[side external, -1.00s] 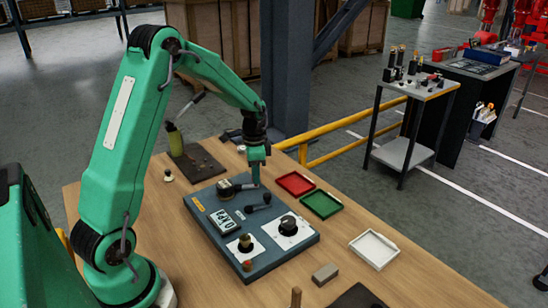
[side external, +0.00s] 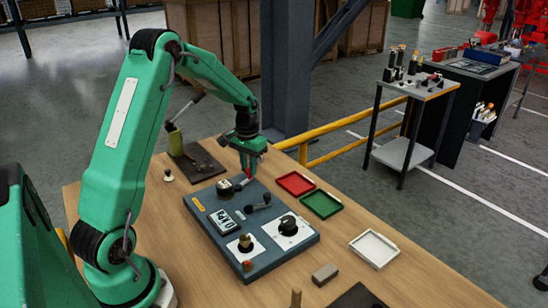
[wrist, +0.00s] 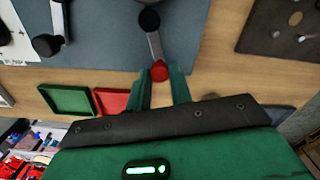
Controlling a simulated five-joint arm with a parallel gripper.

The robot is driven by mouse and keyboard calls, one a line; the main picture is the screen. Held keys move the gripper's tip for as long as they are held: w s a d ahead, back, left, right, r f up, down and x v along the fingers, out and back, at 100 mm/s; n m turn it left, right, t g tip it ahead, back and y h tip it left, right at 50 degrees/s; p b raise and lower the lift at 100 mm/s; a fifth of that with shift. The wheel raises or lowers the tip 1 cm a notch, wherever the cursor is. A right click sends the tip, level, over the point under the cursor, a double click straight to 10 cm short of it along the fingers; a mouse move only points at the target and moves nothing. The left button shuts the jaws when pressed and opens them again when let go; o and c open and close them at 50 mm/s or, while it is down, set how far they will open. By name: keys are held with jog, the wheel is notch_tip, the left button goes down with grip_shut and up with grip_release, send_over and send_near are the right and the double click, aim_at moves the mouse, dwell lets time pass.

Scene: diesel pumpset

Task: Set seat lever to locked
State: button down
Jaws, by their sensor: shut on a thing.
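The blue-grey panel (side external: 290,258) lies on the wooden table. At its back edge is a metal lever (wrist: 154,45) with a dark pivot and a red knob (wrist: 159,71). My gripper (wrist: 162,82) is shut on the red knob, with one green finger on each side. In the side view my gripper (side external: 247,177) reaches down to the panel's back edge, and the red knob shows small at its tips. The lever points outward past the panel's edge in the wrist view. I cannot read any lock marking.
A second, black-knobbed lever (side external: 264,202) lies beside it on the panel. Rotary knobs (side external: 288,223) stand nearer. Red (side external: 296,183) and green (side external: 321,204) trays lie to the right, and a dark plate (side external: 200,162) lies behind.

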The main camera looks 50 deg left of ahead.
jog(key=shift+s+a+n, duration=0.2)
jog(key=shift+a+n, duration=0.25)
jog(key=shift+n, duration=0.55)
jog(key=shift+r, duration=0.1)
jog(key=c, duration=1.3)
grip_release()
jog(key=shift+o, duration=0.2)
jog(key=shift+r, duration=3.85)
